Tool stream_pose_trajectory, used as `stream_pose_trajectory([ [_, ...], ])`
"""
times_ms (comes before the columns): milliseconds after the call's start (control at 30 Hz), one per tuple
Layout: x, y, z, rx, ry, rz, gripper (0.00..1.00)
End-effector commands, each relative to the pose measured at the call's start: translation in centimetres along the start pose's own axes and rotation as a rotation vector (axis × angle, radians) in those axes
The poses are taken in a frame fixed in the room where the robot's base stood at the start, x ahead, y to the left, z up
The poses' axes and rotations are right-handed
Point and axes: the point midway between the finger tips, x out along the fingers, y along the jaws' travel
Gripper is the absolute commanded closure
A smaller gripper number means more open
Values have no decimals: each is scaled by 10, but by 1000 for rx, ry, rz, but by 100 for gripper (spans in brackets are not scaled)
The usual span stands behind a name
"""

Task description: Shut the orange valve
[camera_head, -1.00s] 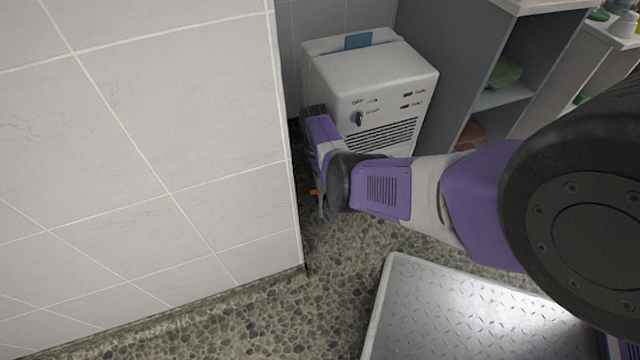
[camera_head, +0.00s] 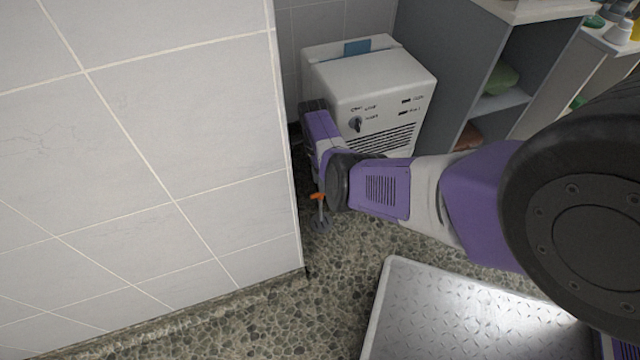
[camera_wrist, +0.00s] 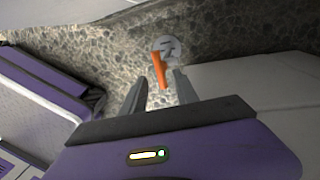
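The orange valve handle (camera_head: 317,196) shows just below my wrist, beside the tiled wall corner. A grey stem and grey foot (camera_head: 322,222) sit under it near the floor. In the wrist view the orange handle (camera_wrist: 160,70) is a short bar in front of a grey round part (camera_wrist: 168,46). My gripper (camera_wrist: 160,76) is open, with its two dark fingers apart. The handle's near end lies between the fingertips in the picture; I cannot tell whether either finger touches it. In the head view my arm hides the fingers.
A tiled wall (camera_head: 150,170) stands close on the left. A white appliance with a knob (camera_head: 368,85) is behind my arm, next to a grey shelf unit (camera_head: 440,60). A metal platform (camera_head: 450,315) lies at the front right. Speckled floor (camera_head: 320,300) is clear between.

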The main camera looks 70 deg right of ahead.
Motion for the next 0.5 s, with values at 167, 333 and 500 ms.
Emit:
stream_pose_trajectory([
  [167,-35,0,0,1,0,-2,64],
  [333,-44,0,0,1,0,-1,64],
  [500,-44,0,0,1,0,-1,64],
])
